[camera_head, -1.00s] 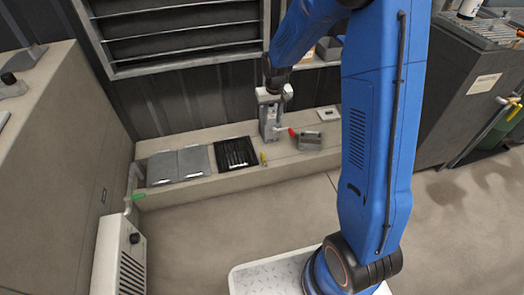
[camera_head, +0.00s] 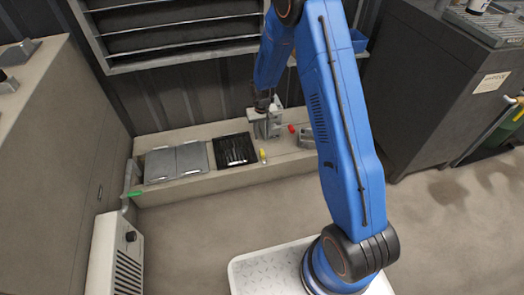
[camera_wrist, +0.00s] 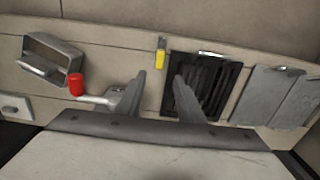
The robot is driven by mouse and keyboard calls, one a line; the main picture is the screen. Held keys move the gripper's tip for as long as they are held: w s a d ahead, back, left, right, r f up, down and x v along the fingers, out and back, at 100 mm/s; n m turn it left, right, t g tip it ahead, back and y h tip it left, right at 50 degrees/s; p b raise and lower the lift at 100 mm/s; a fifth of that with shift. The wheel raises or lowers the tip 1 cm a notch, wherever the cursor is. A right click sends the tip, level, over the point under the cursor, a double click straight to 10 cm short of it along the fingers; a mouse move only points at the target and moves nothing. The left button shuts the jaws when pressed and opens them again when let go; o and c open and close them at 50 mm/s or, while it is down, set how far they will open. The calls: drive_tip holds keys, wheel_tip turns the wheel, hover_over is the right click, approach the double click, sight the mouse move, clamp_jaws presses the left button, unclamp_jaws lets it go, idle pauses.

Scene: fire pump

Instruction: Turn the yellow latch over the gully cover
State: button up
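The yellow latch (camera_head: 263,156) is small and sits on the low ledge beside the right edge of the dark slotted gully cover (camera_head: 235,150). In the wrist view the latch (camera_wrist: 160,56) shows beyond my fingertips, with the dark cover (camera_wrist: 208,86) to its right. A pale handle lies along the cover's edge. The latch looks apart from both fingers.
A red-tipped lever (camera_wrist: 76,84) and a grey bracket (camera_wrist: 52,60) stand close beside my gripper. Grey flat covers (camera_head: 178,162) lie left of the dark cover. A green handle (camera_head: 134,194) is at the ledge's left end. A louvred panel (camera_head: 180,35) is behind. The floor in front is clear.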

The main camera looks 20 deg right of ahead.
sight(262, 151)
wheel_tip(262, 151, down, 13)
idle(0.5)
clamp_jaws()
